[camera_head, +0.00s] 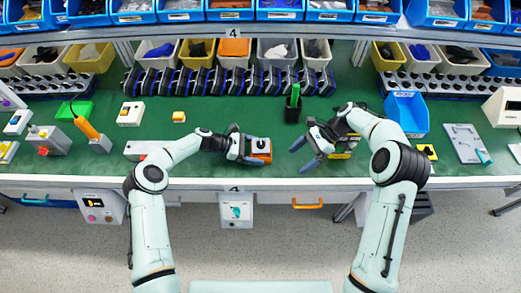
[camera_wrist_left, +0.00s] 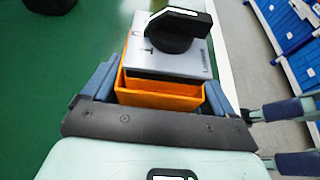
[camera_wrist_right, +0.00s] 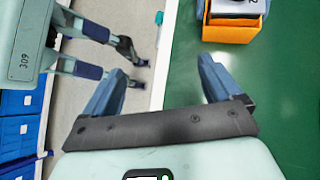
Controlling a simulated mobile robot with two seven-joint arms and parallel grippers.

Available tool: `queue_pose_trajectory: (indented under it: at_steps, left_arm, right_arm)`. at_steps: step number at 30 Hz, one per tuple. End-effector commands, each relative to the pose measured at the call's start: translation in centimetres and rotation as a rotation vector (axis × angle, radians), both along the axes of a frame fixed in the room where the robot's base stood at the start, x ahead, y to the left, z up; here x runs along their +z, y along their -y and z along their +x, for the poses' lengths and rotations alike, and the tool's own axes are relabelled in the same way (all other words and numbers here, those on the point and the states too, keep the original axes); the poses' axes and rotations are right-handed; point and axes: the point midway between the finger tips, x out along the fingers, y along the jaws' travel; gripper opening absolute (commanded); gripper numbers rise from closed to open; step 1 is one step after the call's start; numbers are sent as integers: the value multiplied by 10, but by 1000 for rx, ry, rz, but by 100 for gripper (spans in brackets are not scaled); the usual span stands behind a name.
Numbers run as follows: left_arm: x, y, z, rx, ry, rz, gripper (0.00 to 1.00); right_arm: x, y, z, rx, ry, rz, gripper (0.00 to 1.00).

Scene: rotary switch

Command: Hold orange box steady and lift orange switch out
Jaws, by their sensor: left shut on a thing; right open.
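The orange box (camera_head: 261,150) stands on the green bench near its front edge. My left gripper (camera_wrist_left: 160,90) is shut on the orange box (camera_wrist_left: 160,95), one finger on each side. A grey switch plate with a black rotary knob (camera_wrist_left: 178,30) sits in the top of the box.
A black holder with a green item (camera_head: 293,105) stands behind the right gripper. A blue bin (camera_head: 406,113) stands at the right. Rows of bins line the back.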

Motion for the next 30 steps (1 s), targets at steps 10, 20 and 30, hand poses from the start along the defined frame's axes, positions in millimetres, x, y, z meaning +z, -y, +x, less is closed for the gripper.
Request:
queue_pose_trajectory:
  at_steps: [10,20,30]
  left_arm:
    - [1,0,0,0,1,-1,55]
    - [1,0,0,0,1,-1,55]
    - [1,0,0,0,1,-1,55]
  right_arm:
    - [14,-61,70,-247,119,84,92]
    - [-2,-86,73,-265,122,92,92]
    - [-28,-117,72,-264,124,92,92]
